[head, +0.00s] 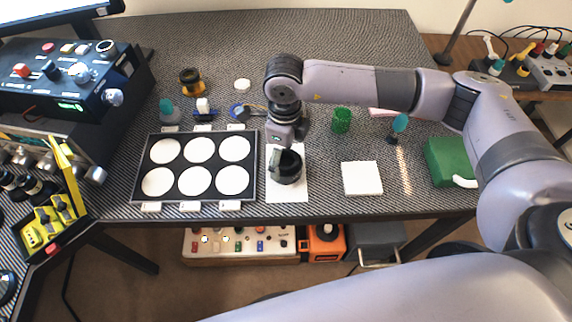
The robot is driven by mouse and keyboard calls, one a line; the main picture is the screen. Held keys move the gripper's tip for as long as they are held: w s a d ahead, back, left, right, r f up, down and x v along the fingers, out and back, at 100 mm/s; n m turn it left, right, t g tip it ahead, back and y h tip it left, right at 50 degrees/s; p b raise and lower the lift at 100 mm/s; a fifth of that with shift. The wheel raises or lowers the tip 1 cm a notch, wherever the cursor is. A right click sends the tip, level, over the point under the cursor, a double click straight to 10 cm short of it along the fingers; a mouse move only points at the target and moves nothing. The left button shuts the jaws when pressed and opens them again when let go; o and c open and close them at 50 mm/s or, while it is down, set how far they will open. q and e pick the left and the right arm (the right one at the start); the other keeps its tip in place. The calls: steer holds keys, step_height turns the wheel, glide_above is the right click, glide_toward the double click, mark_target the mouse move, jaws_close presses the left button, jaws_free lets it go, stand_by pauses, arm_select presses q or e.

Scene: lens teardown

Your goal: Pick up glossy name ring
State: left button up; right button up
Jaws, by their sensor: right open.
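A dark, round lens-like body (291,171) stands on a white sheet (287,193) near the front of the table. I cannot make out a separate glossy name ring; it may be hidden or too small to tell. My right gripper (280,156) points down at the top of the dark body, with its fingers at the left and back of the rim. It is open, and I cannot tell whether it touches the body. My left gripper is not in view.
A black tray (200,164) with several white discs lies left of the sheet. A white square pad (362,178) lies to the right, with a green box (451,161) beyond. A green cylinder (341,120) and an amber-black part (190,81) stand farther back.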

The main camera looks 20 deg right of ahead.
step_height(320, 180, down, 3)
steer(key=shift+a+f+b, duration=0.1)
steer(key=shift+f+b, duration=0.05)
steer(key=shift+b, duration=0.45)
steer(key=c, duration=1.2)
